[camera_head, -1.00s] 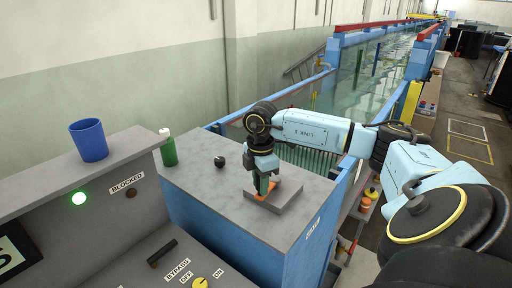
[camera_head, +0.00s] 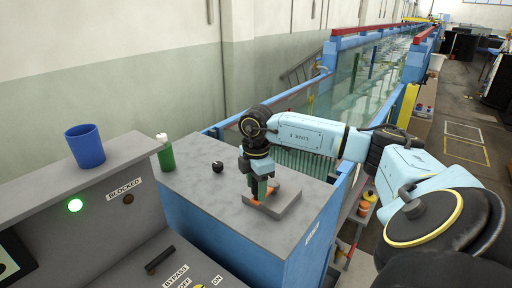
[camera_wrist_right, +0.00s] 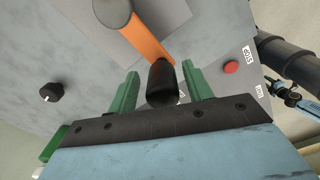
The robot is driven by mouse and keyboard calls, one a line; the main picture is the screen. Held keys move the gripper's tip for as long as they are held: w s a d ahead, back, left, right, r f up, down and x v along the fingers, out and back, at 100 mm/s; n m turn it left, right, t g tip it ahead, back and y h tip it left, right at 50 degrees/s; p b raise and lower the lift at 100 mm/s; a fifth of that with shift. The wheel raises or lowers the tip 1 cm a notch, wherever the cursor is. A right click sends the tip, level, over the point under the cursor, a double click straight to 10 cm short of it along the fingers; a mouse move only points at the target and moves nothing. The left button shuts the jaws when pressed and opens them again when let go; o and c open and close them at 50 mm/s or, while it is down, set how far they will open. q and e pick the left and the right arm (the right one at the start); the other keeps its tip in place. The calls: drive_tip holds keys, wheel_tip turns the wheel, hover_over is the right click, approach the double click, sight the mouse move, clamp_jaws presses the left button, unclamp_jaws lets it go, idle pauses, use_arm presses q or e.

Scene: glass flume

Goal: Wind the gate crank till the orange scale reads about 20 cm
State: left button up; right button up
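The gate crank has an orange arm (camera_wrist_right: 147,37) and a black upright handle (camera_wrist_right: 161,84), on a grey plate (camera_head: 286,207) on the cabinet top. My right gripper (camera_head: 262,197) reaches down over the crank. In the right wrist view its green fingers (camera_wrist_right: 160,80) stand on both sides of the black handle, with narrow gaps showing, so they look open around it. In the head view the gripper hides most of the handle, and a bit of the orange arm shows below. The orange scale cannot be made out. My left gripper is out of view.
A black knob (camera_head: 217,167) and a green bottle (camera_head: 166,153) stand left of the crank. A blue cup (camera_head: 85,146) stands on the console beside a lit green lamp (camera_head: 75,205). A red stop button (camera_wrist_right: 231,68) shows in the right wrist view. The glass flume runs behind.

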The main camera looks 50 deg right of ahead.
drive_tip(key=shift+a, duration=0.1)
wheel_tip(320, 180, up, 13)
drive_tip(key=shift+r+b, duration=0.2)
drive_tip(key=shift+b, duration=0.25)
idle(0.5)
